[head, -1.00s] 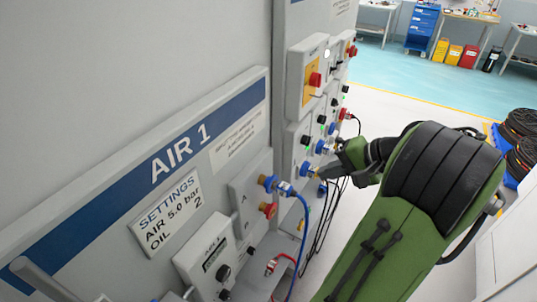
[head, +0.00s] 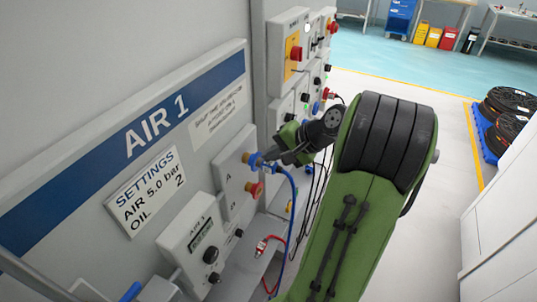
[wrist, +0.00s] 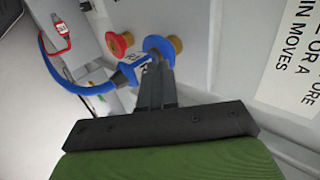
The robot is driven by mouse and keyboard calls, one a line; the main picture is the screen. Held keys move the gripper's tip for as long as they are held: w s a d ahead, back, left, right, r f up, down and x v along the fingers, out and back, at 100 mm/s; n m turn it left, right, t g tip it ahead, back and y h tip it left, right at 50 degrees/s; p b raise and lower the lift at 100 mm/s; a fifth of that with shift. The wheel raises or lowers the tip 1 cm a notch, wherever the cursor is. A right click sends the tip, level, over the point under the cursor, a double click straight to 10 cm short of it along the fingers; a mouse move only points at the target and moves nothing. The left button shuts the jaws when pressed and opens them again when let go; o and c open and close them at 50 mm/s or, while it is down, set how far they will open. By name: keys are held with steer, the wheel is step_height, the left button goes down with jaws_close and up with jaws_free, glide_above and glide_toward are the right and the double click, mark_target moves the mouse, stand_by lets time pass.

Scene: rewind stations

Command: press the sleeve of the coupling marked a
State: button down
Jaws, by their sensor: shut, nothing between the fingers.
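The coupling marked A (head: 250,158) is a brass fitting with a blue sleeve on a grey plate. A blue hose (head: 289,190) with a blue plug hangs from it. In the wrist view the blue sleeve (wrist: 158,44) lies straight beyond my fingertips. My gripper (head: 271,157) is shut and empty. Its tips (wrist: 157,66) are at the sleeve and the hose plug (wrist: 133,67); I cannot tell whether they touch. Below it is a red-sleeved coupling (head: 255,189), also seen in the wrist view (wrist: 121,43).
Another panel with a red button (head: 296,53) and several knobs stands beyond my gripper.

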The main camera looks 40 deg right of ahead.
steer(key=shift+w+a, duration=0.2)
steer(key=shift+w, duration=0.3)
